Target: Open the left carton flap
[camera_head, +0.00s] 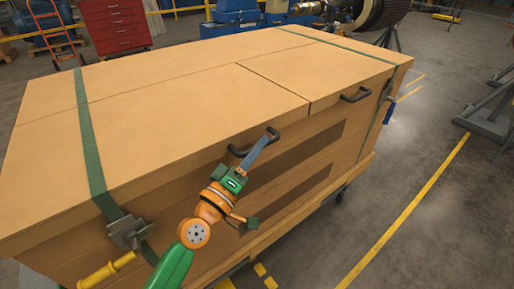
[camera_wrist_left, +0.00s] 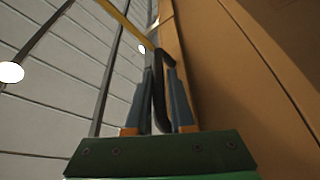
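The large tan carton (camera_head: 60,205) fills the left and middle of the head view. Its left flap (camera_head: 200,110) lies flat on top, beside the right flap (camera_head: 320,65), with a seam between them. A dark handle (camera_head: 237,152) sits at the left flap's front edge. My left gripper (camera_head: 270,136) is at this handle, its blue fingers pointing up and right. In the left wrist view, the dark handle (camera_wrist_left: 158,85) runs between the two fingers, which appear closed against it. The handle's middle is partly hidden by the fingers in the head view. My right gripper is not in view.
Green straps (camera_head: 84,130) cross the carton near both ends. A metal buckle (camera_head: 128,232) and yellow grip (camera_head: 106,270) hang at the front left corner. A second handle (camera_head: 355,95) is on the right flap.

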